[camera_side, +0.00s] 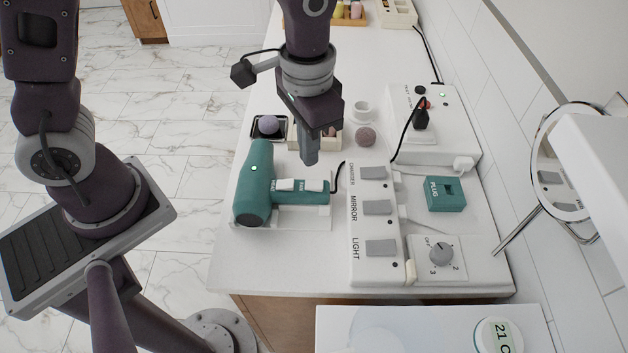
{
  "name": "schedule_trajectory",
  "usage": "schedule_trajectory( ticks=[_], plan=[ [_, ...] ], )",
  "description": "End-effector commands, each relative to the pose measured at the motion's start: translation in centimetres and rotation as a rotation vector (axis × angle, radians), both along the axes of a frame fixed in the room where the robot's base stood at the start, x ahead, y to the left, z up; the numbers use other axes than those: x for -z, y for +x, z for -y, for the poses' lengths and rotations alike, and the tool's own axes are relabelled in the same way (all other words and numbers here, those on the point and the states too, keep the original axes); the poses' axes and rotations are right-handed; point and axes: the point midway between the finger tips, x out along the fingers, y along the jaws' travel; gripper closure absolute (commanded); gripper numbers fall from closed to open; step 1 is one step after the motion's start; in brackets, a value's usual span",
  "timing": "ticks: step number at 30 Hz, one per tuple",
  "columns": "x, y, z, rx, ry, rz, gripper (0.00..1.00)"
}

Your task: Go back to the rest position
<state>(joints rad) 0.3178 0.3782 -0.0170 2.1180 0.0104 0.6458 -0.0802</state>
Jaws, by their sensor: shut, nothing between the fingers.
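My gripper (312,150) points down over the counter, above and behind the handle of the teal hair dryer. Its fingers are shut with nothing between them. The hair dryer (258,190) lies on a white holder (312,218) near the counter's left edge. I cannot tell from this view how high the fingertips are above the things below.
A switch panel (372,225) labelled CHARGER, MIRROR and LIGHT stands right of the dryer, beside a dial box (442,258) and a teal PLUG block (445,194). A round mirror (560,160) stands at right.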

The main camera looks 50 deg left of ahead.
Motion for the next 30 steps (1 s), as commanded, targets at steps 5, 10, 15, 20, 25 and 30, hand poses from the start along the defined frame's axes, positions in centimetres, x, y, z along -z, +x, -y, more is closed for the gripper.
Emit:
schedule_trajectory(
  ticks=[5, 10, 15, 20, 25, 30],
  plan=[
    [-0.7, 0.0, 0.0, 0.000, 0.000, 0.001, 1.00],
    [-0.7, 0.0, 0.0, 0.000, 0.000, 0.000, 1.00],
    [-4.4, -0.7, -1.7, -0.036, -0.019, 0.068, 1.00],
    [-11.7, -5.2, -6.2, -0.134, -0.054, 0.247, 1.00],
    [-14.8, -10.9, -9.1, -0.219, -0.065, 0.408, 1.00],
    [-15.1, -13.6, -10.0, -0.254, -0.065, 0.482, 1.00]
  ],
)
